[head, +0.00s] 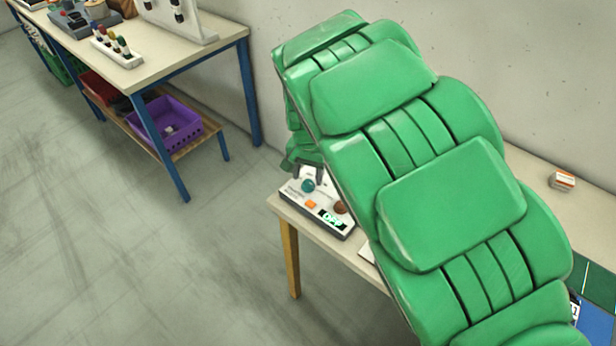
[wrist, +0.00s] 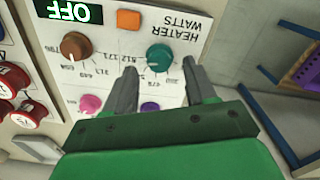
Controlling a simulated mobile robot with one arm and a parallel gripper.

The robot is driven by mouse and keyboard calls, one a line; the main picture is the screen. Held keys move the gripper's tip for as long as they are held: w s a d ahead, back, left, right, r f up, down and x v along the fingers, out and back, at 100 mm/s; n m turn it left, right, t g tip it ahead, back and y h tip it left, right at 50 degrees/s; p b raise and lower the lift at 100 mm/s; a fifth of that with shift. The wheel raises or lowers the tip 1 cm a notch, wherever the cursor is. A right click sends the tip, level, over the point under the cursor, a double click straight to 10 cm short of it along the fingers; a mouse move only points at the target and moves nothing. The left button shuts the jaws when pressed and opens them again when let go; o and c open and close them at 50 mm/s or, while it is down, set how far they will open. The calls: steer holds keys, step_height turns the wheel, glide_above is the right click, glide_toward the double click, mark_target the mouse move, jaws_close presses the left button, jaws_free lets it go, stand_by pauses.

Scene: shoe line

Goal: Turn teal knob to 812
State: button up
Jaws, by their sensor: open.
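The teal knob (wrist: 160,56) sits on a pale control panel (wrist: 205,18) and is seen upside down in the wrist view, beside the printed words HEATER WATTS. Small numbers surround it; one on its left side reads 812. I cannot clearly tell which number its pointer faces. My gripper (wrist: 160,65) is open, its two dark fingers on either side of the teal knob's near edge; contact is not clear. In the head view the teal knob (head: 308,186) shows just below my gripper (head: 308,172), which my green arm partly hides.
An orange button (wrist: 128,19), brown knob (wrist: 75,46), pink knob (wrist: 90,103) and purple knob (wrist: 150,106) share the panel. Its lit display (wrist: 68,11) reads OFF. Red knobs (wrist: 28,115) stand at left. A blue-legged table (head: 165,65) holds a purple crate (head: 150,137) below.

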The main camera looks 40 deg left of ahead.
mark_target(308, 183)
steer(key=shift+f, duration=1.05)
jaws_close()
steer(key=shift+n, duration=0.6)
jaws_free()
steer(key=shift+r, duration=3.9)
